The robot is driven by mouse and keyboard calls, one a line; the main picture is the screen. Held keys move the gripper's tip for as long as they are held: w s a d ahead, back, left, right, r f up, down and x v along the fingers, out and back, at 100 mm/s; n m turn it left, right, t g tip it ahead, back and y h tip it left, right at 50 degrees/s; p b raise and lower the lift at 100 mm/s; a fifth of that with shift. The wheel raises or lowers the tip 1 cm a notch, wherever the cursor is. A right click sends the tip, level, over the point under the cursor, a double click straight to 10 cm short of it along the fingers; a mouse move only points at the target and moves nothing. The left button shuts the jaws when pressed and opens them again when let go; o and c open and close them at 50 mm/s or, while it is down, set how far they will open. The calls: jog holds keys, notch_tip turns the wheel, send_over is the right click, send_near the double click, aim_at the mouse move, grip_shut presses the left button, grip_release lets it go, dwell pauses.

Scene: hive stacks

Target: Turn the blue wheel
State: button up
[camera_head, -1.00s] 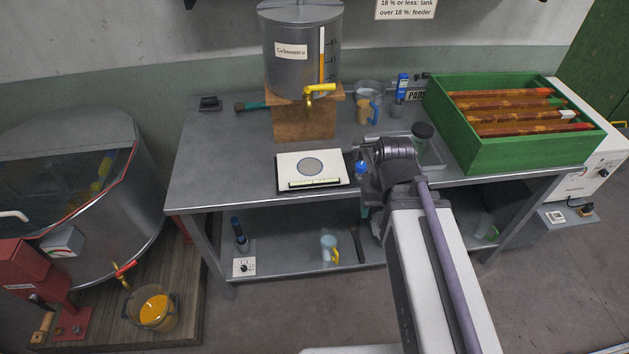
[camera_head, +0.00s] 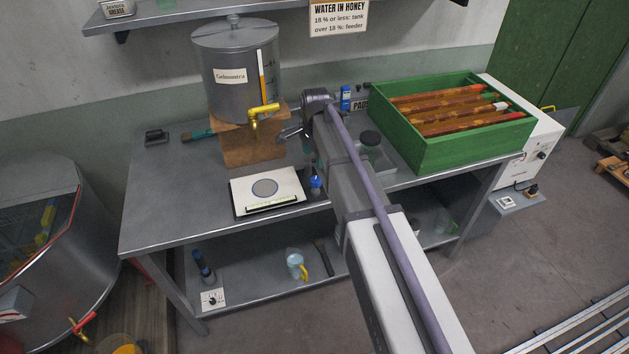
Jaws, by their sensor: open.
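No blue wheel can be made out for certain. A small blue round part (camera_head: 316,183) shows at the bench's front edge, right of the white scale; it is too small to tell if it is a wheel. A blue-topped item (camera_head: 345,98) stands at the back of the bench, beside my arm. My gripper (camera_head: 288,134) is open, over the bench just right of the wooden block, apart from the small blue part. My wrist and arm hide part of the bench behind them.
A metal tank (camera_head: 238,85) with a yellow tap (camera_head: 262,110) stands on a wooden block (camera_head: 250,148). A white scale (camera_head: 268,207) lies in front. A green box of frames (camera_head: 440,155) is at right. The bench's left top (camera_head: 170,195) is mostly clear.

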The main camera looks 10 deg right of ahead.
aim_at(316, 179)
notch_tip(316, 179, down, 11)
jog(key=b, duration=1.1)
jog(key=shift+r, duration=0.1)
jog(key=c, duration=0.9)
jog(key=shift+n, duration=0.4)
jog(key=shift+n, duration=2.6)
